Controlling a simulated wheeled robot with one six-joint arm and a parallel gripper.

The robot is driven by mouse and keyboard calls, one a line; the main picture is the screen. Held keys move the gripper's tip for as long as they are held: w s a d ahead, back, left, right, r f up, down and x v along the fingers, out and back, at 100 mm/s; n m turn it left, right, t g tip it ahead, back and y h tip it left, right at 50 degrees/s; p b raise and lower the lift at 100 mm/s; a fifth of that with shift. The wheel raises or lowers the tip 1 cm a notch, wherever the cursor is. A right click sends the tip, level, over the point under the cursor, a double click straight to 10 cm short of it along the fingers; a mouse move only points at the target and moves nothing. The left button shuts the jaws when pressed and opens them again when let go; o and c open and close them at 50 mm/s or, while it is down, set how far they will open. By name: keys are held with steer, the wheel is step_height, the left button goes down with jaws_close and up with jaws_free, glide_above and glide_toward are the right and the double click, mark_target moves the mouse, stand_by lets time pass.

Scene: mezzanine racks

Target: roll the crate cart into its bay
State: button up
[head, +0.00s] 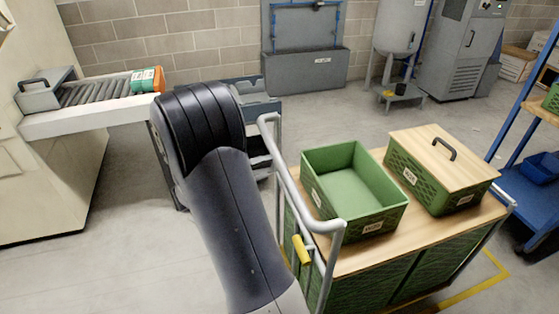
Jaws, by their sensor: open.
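The crate cart has a wooden top (350,257), green crate-like sides below and a grey tube push handle (283,175) at its left end. A yellow piece (301,250) sits on the handle frame. An open, empty green crate (348,216) and a green crate with a wooden lid (437,160) stand on the top. A yellow floor line (487,288) shows by the cart's right corner; I cannot tell whether it marks the bay. My arm rises in front, just left of the handle. My gripper is not visible, so its relation to the handle cannot be told.
A roller conveyor (92,92) with an orange and green item (148,80) is at the left. A grey basin (306,73), a tank (398,35) and a cabinet (455,50) line the back. A blue rack (527,192) stands right. Floor behind the cart is clear.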

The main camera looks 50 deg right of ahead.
mark_target(280, 163)
steer(key=d, duration=0.2)
steer(key=d+p, duration=0.1)
steer(key=d, duration=0.1)
steer(key=d+f, duration=0.1)
steer(key=d, duration=0.1)
steer(key=shift+s+d, duration=0.3)
steer(key=shift+s, duration=0.1)
steer(key=shift+c, duration=0.6)
jaws_close()
steer(key=shift+f, duration=0.1)
